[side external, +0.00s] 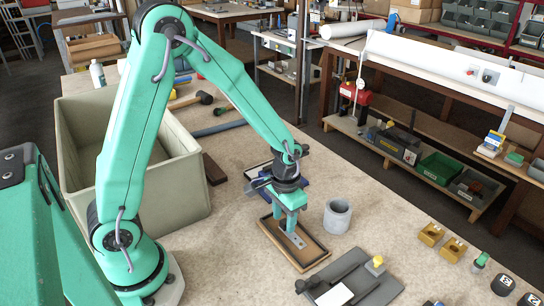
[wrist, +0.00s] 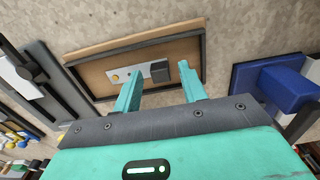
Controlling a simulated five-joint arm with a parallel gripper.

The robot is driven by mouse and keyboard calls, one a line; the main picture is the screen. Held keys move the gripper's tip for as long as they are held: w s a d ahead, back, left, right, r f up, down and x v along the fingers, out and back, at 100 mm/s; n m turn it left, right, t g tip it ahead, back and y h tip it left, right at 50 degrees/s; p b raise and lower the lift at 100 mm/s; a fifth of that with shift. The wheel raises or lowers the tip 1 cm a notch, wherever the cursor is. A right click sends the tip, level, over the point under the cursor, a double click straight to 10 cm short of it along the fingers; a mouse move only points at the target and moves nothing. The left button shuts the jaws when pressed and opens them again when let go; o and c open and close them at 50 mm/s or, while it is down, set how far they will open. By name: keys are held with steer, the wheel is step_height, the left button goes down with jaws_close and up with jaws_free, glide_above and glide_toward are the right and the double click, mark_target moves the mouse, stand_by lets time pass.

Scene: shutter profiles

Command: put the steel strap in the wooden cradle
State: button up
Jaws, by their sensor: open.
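The steel strap (wrist: 125,78) is a short, light grey strip with round marks; in the wrist view a dark square piece lies at its right end. The strap lies on the brown floor of a shallow tray with a dark rim, which looks like the wooden cradle (wrist: 86,66). In the side external view the cradle (side external: 311,257) sits on the bench with the strap (side external: 298,241) inside. My gripper (side external: 290,229) is pointing down over the cradle, its fingers (wrist: 160,72) open and apart at the strap's dark end. Whether they touch the strap I cannot tell.
A grey cylinder (side external: 337,216) stands close to the cradle's right. A blue block (wrist: 275,82) on a dark base lies on the other side. A large beige bin (side external: 183,190) stands at the left. A grey board (side external: 362,280) lies in front. Bench at far right is partly clear.

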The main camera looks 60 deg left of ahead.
mark_target(284, 222)
step_height(284, 222, up, 12)
steer(key=shift+f, duration=0.15)
stand_by(0.4)
stand_by(0.5)
steer(key=s+a+r+t, duration=0.2)
steer(key=s+r+t, duration=0.3)
steer(key=s+r, duration=0.5)
steer(key=shift+s+a+r+t, duration=0.3)
steer(key=shift+s, duration=1.4)
